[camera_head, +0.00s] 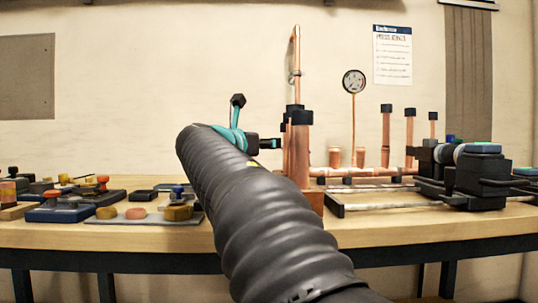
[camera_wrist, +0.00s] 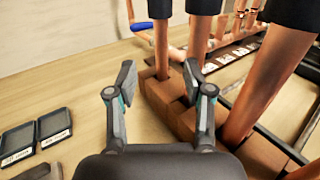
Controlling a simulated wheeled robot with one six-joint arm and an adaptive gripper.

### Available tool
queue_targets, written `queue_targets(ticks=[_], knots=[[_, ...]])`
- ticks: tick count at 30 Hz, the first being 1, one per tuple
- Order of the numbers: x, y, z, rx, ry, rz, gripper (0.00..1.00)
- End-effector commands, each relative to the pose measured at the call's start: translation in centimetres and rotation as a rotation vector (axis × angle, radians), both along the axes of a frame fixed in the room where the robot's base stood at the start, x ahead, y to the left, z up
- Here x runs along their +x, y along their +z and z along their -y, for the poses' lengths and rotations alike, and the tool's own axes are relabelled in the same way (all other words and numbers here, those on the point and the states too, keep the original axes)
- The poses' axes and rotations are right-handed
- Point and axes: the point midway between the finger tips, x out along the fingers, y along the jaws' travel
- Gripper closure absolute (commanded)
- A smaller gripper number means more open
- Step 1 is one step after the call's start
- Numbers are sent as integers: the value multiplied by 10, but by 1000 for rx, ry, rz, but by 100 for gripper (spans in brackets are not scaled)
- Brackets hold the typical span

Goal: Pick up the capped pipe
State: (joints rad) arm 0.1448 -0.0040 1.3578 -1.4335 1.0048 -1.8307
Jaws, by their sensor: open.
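My gripper (camera_wrist: 160,76) is open and empty in the wrist view, with its two dark fingers spread over the bench. A capped copper pipe (camera_wrist: 161,45) stands upright just past the gap between the fingertips, its foot in a reddish-brown block (camera_wrist: 160,92). Its black cap is at the top edge of the wrist view. More black-capped copper pipes (camera_wrist: 198,42) stand beside it to the right, with a large near one (camera_wrist: 265,85). In the head view, capped pipes (camera_head: 299,155) stand close together right of my gripper, which my arm mostly hides.
A black clamp-like fixture (camera_head: 483,180) stands far right. Small parts and trays (camera_head: 62,210) lie on the left. Bare wooden bench (camera_wrist: 75,85) lies left of the block.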

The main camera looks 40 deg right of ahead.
Motion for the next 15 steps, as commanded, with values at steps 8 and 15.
queue_targets(ticks=[8,15], knots=[[17,0,40,3,-2,2,48],[23,1,53,3,-1,2,48]])
